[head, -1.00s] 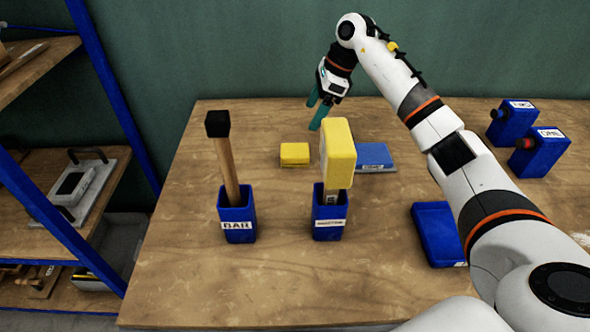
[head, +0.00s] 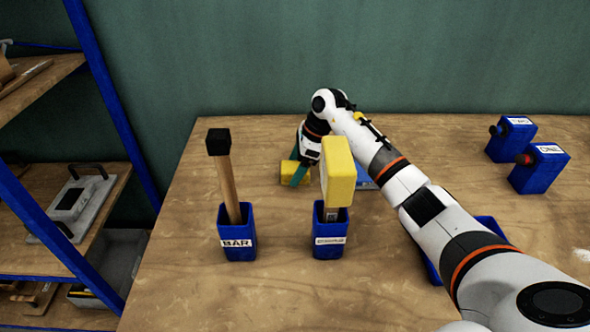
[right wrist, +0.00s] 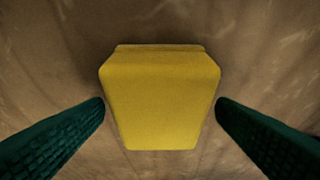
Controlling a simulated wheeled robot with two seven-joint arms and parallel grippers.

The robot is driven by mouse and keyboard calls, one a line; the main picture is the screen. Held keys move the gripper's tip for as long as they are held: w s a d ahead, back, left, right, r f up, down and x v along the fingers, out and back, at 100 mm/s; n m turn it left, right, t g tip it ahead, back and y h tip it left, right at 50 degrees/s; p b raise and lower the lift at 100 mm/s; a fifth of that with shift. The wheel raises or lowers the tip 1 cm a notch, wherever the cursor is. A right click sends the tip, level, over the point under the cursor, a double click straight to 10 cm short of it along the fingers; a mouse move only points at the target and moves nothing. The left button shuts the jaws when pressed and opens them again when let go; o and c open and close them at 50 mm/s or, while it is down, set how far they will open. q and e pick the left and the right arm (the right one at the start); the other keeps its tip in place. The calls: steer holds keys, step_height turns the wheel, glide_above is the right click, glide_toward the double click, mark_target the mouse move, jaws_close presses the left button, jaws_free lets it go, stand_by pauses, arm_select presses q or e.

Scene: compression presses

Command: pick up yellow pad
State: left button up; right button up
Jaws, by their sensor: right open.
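The yellow pad (head: 288,171) lies on the wooden table behind the two blue holders, partly hidden by my right gripper in the head view. In the right wrist view the yellow pad (right wrist: 160,98) fills the middle, between the two green fingers. My right gripper (head: 298,174) is open and points down at the pad. Its fingers (right wrist: 160,115) stand one on each side of the pad, with a gap at each side. How high the fingertips are above the table, I cannot tell. My left gripper is not in view.
A blue holder labelled BAR (head: 237,232) holds a black-topped wooden handle. Another blue holder (head: 330,235) carries a larger yellow block (head: 338,172) in front of the pad. A blue block (head: 364,180) lies right of the pad. Two blue boxes (head: 510,138) (head: 540,168) stand at the right.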

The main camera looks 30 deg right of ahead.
mark_target(295, 166)
steer(key=shift+w+a+f, duration=0.1)
steer(key=shift+a+f, duration=0.1)
steer(key=shift+f, duration=0.4)
steer(key=c, duration=1)
steer(key=shift+c, duration=0.3)
steer(key=shift+r, duration=0.15)
step_height(295, 166, up, 10)
steer(key=shift+f+b, duration=0.1)
steer(key=shift+b, duration=0.45)
steer(key=shift+o, duration=1)
steer(key=shift+c, duration=0.7)
